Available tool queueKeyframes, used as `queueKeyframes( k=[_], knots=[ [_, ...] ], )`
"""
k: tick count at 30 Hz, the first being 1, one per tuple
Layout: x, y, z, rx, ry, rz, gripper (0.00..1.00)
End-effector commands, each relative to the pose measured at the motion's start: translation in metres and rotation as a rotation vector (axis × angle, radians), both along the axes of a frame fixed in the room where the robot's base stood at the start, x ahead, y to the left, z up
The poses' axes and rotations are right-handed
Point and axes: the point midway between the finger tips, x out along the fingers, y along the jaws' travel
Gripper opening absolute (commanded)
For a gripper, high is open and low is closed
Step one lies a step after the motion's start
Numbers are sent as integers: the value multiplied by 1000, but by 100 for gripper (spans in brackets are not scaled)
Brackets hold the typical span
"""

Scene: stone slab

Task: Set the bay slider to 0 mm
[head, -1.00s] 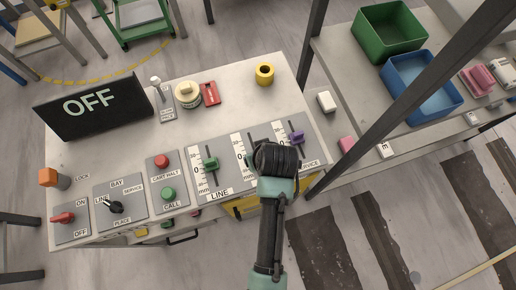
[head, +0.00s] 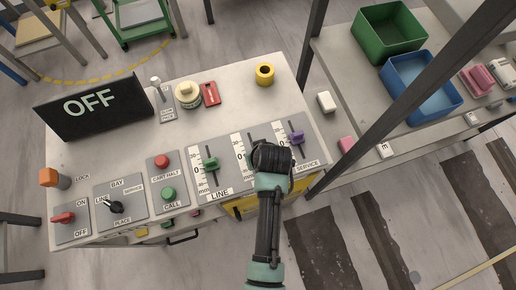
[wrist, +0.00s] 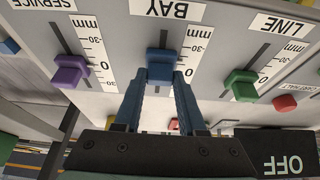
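The bay slider's blue knob (wrist: 161,66) is in the middle of the wrist view, on a slot beside a mm scale under the label BAY (wrist: 170,9). In the head view my gripper (head: 270,158) hides the knob and part of the bay scale.
The purple service knob (wrist: 71,72) and green line knob (wrist: 242,84) stand close on either side. They also show in the head view, purple (head: 296,137) and green (head: 211,164).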

Motion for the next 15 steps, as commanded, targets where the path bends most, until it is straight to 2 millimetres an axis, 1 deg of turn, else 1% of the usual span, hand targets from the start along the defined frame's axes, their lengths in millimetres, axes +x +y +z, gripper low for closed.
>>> queueKeyframes(
  k=[1, 3, 15],
  knots=[
    [0, 0, 0, 0, 0, 0, 11],
    [0, 0, 0, 0, 0, 0, 0],
    [0, 0, 0, 1, 0, 0, 0]
  ],
)
